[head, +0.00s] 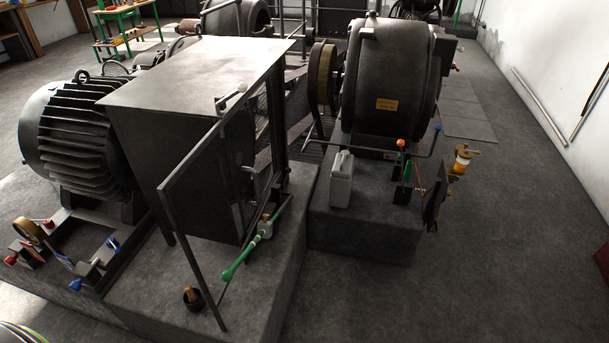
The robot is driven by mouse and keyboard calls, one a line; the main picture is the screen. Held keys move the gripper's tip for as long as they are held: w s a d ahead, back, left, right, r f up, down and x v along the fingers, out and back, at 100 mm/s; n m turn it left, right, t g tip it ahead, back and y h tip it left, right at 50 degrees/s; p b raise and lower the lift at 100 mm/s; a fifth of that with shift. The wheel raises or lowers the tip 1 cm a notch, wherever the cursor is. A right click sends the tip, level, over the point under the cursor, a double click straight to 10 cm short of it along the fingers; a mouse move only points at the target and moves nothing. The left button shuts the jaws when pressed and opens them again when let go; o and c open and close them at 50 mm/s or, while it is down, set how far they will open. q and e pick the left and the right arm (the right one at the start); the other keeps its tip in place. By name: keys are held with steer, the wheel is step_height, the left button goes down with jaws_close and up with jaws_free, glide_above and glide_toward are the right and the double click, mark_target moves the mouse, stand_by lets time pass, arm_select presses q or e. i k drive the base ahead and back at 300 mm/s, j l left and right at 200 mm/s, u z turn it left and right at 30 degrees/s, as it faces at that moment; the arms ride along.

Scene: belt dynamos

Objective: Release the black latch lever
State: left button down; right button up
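I cannot tell for certain which part is the black latch lever. A small dark handle (249,169) shows on the front of the dark cabinet (190,170), behind a slanted metal frame (197,255). A separate small latch with a pale knob (241,89) sits by the cabinet's upper right edge. A long lever with a green grip (238,264) slants out low in front of the cabinet. Neither of my grippers is in view.
A finned motor (75,135) stands at left, with red- and blue-tipped clamps (113,244) beside it. A large dynamo (388,80) stands on a plinth (360,230) at right, with a grey canister (341,180) in front. The floor (480,260) at right is open.

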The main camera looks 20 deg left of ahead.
mark_target(288, 169)
steer(key=i+l+u, duration=0.3)
steer(key=i+l, duration=0.55)
steer(key=i, duration=0.2)
steer(key=i+j, duration=0.2)
steer(key=i, duration=0.2)
